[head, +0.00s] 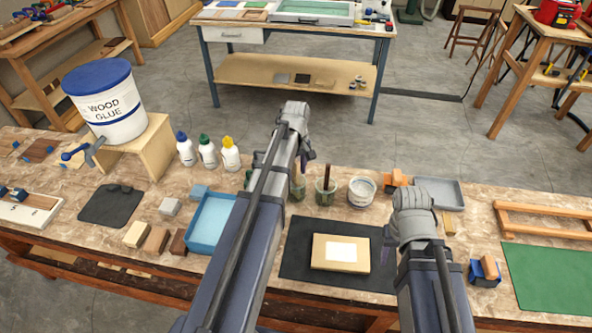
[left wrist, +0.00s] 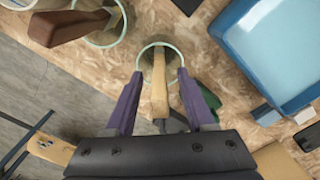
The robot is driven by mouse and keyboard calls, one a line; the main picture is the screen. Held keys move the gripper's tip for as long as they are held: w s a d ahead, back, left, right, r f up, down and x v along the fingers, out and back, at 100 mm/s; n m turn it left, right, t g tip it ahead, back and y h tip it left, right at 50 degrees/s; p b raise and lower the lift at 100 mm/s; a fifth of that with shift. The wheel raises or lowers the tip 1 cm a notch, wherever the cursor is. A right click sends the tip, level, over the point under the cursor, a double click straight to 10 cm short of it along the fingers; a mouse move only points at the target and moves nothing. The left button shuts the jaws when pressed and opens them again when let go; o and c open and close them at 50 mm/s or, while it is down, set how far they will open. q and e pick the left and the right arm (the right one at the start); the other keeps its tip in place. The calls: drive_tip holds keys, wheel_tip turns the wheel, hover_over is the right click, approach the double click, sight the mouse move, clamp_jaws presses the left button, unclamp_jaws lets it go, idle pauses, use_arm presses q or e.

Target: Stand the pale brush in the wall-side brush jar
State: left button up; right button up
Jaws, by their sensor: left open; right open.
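The pale brush (left wrist: 159,85) has its light wooden handle between the two fingers of my open left gripper (left wrist: 158,82), with a gap on each side. The handle shows inside the round rim of a glass jar (left wrist: 142,58). In the head view my left gripper (head: 306,152) is above the glass jars and partly hides them. One jar (head: 298,192) is below it; another jar (head: 325,196) to its right holds a dark-handled brush (head: 326,174). In the left wrist view a brown brush (left wrist: 65,28) leans in a neighbouring jar (left wrist: 118,30). My right gripper (head: 413,205) is open and holds nothing visible.
A metal can (head: 361,191) stands right of the jars. A blue tray (head: 211,225) lies left of them, with glue bottles (head: 207,152) behind. A grey tray (head: 446,190) is behind my right gripper.

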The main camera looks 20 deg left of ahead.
sight(296, 161)
use_arm(q)
drive_tip(key=shift+r+p, duration=3.85)
drive_tip(key=shift+r, duration=0.1)
use_arm(e)
wheel_tip(296, 161, up, 8)
use_arm(q)
drive_tip(key=shift+s+f, duration=0.1)
use_arm(e)
drive_tip(key=shift+s+f, duration=0.1)
drive_tip(key=shift+f, duration=0.1)
